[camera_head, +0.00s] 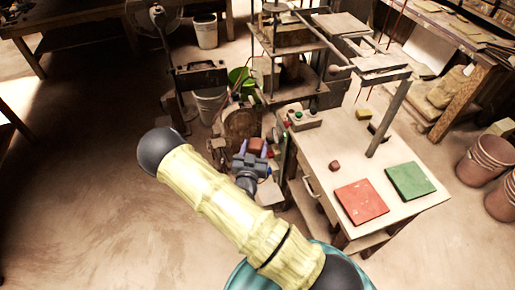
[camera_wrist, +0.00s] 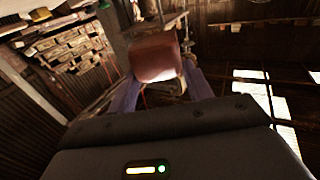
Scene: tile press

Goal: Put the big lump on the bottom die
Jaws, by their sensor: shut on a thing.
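My gripper (camera_head: 254,152) is shut on a reddish-brown clay lump (camera_head: 256,144), held in the air left of the work table, in front of the press. In the wrist view the lump (camera_wrist: 155,57) sits between the two purple fingers (camera_wrist: 161,88). A smaller dark-red lump (camera_head: 334,165) lies on the table. The press (camera_head: 290,50) stands behind the table with posts, plates and a long handle. I cannot make out the bottom die clearly among its parts.
Buckets (camera_head: 480,160) stand at right. Open floor lies at left.

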